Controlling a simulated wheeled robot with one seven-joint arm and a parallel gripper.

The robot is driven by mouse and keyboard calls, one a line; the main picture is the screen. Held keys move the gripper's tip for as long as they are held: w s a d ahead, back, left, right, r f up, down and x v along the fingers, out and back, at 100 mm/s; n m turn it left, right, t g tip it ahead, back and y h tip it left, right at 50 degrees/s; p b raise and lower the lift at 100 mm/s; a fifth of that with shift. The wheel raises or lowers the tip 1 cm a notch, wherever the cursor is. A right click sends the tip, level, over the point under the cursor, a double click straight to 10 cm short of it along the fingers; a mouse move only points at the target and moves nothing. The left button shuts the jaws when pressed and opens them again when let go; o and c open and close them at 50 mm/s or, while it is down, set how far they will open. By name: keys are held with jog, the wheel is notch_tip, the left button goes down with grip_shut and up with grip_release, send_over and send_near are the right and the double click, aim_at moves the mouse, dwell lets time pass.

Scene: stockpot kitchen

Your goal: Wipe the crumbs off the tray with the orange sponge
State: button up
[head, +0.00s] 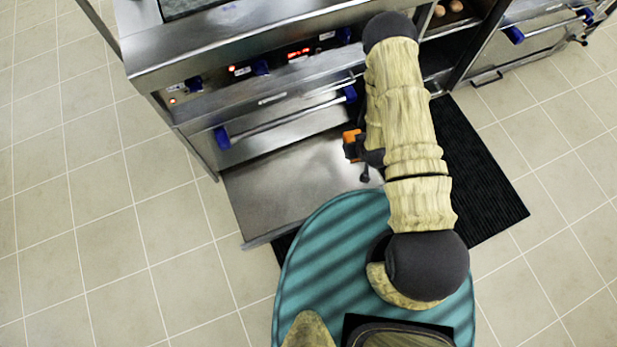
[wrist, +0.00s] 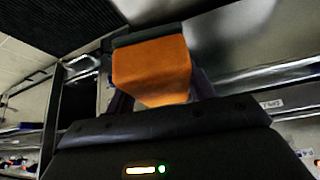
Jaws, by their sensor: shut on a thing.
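The orange sponge (wrist: 152,70) is between the fingers of my gripper (wrist: 155,42) in the wrist view, and the gripper is shut on it. In the head view a small part of the sponge (head: 351,136) shows beside my gripper (head: 354,147), left of my arm. A flat steel surface (head: 270,195), which looks like the tray, extends out below the stove front. The sponge is over its right part; I cannot tell whether they touch. My arm hides the tray's right side. I cannot make out any crumbs.
The steel stove (head: 250,70) has blue knobs, lit red displays and a long door handle (head: 285,119) close above the tray. A dark ribbed mat (head: 485,185) lies on the floor at the right. Open tiled floor (head: 100,220) is at the left.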

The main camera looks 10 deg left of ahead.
jog(key=s+a+f+n+g+y+b, duration=0.1)
jog(key=a+f+n+b, duration=0.3)
jog(key=f+b, duration=0.7)
jog(key=s+a+f+n+g+y+b, duration=0.1)
jog(key=a+f+n+g+b, duration=0.2)
jog(key=a+f+b, duration=0.3)
jog(key=s+a+f+n+g+y+b, duration=0.1)
jog(key=a+f+n+b, duration=0.4)
jog(key=f+b, duration=1.1)
jog(key=shift+s+f+n+g+y+b, duration=0.2)
jog(key=shift+s+n+g+y+b, duration=0.1)
jog(key=shift+n+g+y+b, duration=0.25)
jog(key=shift+f, duration=0.15)
